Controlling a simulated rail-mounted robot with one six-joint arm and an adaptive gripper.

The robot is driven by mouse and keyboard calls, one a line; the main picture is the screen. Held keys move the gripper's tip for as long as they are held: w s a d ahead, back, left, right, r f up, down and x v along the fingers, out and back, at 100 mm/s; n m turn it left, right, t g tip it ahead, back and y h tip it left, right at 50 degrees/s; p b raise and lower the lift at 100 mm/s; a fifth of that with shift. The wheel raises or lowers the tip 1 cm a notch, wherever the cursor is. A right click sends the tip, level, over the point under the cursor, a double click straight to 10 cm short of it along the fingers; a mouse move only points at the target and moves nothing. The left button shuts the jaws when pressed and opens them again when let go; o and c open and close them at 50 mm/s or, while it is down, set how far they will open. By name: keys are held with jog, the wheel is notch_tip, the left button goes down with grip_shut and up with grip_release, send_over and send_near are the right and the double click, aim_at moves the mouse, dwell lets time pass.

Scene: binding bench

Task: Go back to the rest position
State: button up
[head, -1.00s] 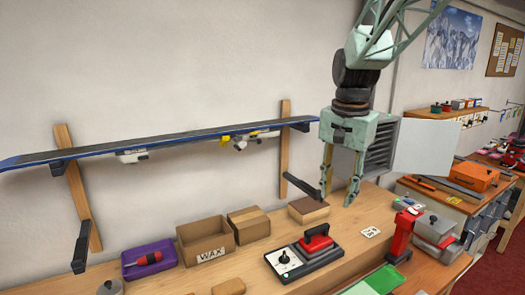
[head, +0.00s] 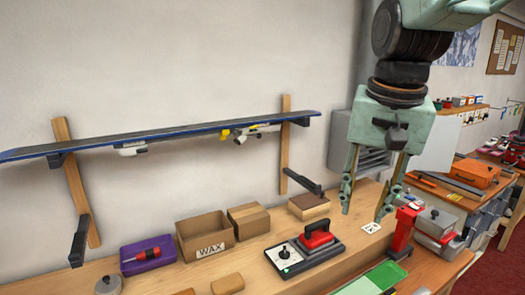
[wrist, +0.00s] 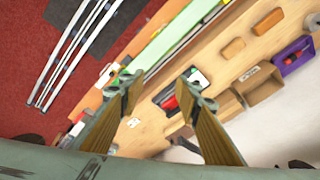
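My gripper (head: 365,214) hangs on the right of the head view, pointing down above the back of the bench, with its two fingers spread apart and nothing between them. It also shows in the wrist view (wrist: 160,95), where the open fingers frame the bench below. Under and left of it in the head view is a waxing iron (head: 318,240) on a dark base (head: 303,258). A small white card (head: 371,228) lies on the bench close below the fingertips.
A snowboard or ski (head: 170,136) rests upside down on wall brackets at left. A WAX box (head: 205,241), a purple tray (head: 147,256) and a red clamp-like tool (head: 402,232) stand on the bench. A green strip (head: 385,277) lies at the front.

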jog(key=s+f+n+b, duration=0.1)
jog(key=s+f+n, duration=0.1)
jog(key=s, duration=1)
jog(key=s+f+n+t+b, duration=0.1)
jog(key=s+f+n+b, duration=0.1)
jog(key=s, duration=0.9)
jog(key=shift+s+f+n+t, duration=0.3)
jog(key=shift+s+f+n, duration=0.1)
jog(key=shift+f, duration=0.35)
jog(key=shift+w, duration=0.1)
jog(key=shift+c, duration=0.7)
